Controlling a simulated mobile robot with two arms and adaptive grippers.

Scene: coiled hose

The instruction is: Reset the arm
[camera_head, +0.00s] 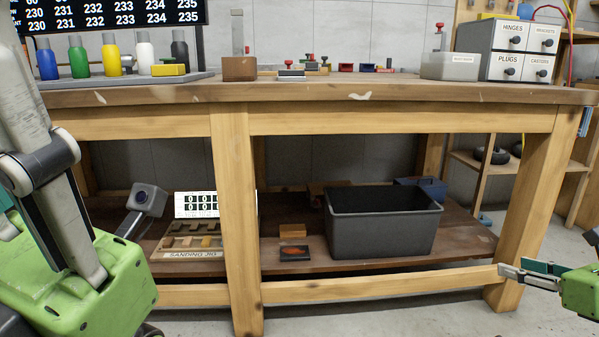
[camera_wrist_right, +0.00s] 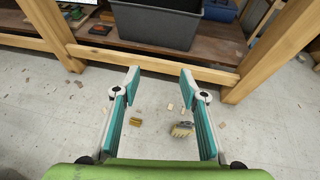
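My right gripper (camera_head: 530,272) shows at the right edge of the head view, in front of the bench's right front leg. In the right wrist view the same gripper (camera_wrist_right: 160,84) has its two teal-padded fingers wide apart with nothing between them. It points toward the lower rail of the bench, above the concrete floor. My left arm (camera_head: 60,200) fills the left edge of the head view, with green and grey links. The left gripper's fingers are not in view.
A wooden workbench (camera_head: 370,122) stands ahead, with bottles, small parts and a labelled drawer cabinet (camera_head: 507,50) on top. Its lower shelf holds a black bin (camera_head: 380,228) and a sanding jig (camera_head: 190,254). Wood scraps and a brush (camera_wrist_right: 182,129) lie on the floor.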

